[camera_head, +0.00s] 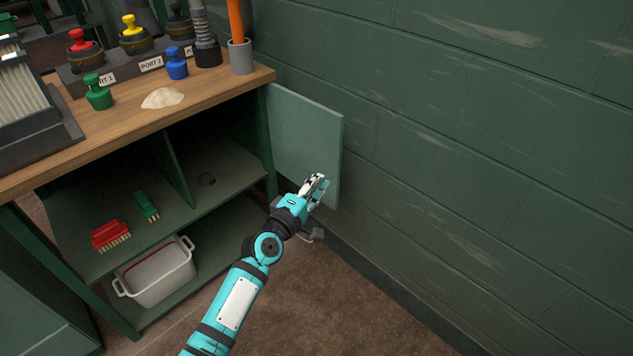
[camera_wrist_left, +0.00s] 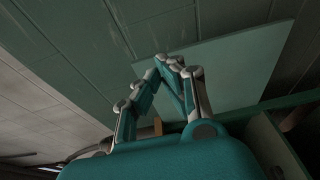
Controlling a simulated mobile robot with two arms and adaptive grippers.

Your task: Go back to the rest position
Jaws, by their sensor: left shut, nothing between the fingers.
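My left gripper (camera_head: 314,186) is raised in front of the open green cabinet door (camera_head: 305,140), near its lower right corner. In the left wrist view my left gripper (camera_wrist_left: 172,64) is shut and empty, its fingertips together before the green door panel (camera_wrist_left: 235,65). I cannot tell whether it touches the door. My left arm reaches up from the bottom of the head view. My right gripper is not in view.
The wooden counter (camera_head: 235,82) carries several coloured plugs and a pale powder heap (camera_head: 163,98). A red brush (camera_head: 110,236) and green brush (camera_head: 146,206) lie on the cabinet shelf above a white bin (camera_head: 160,275). A green wall (camera_head: 500,150) bounds the right; brown floor (camera_head: 350,310) is open.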

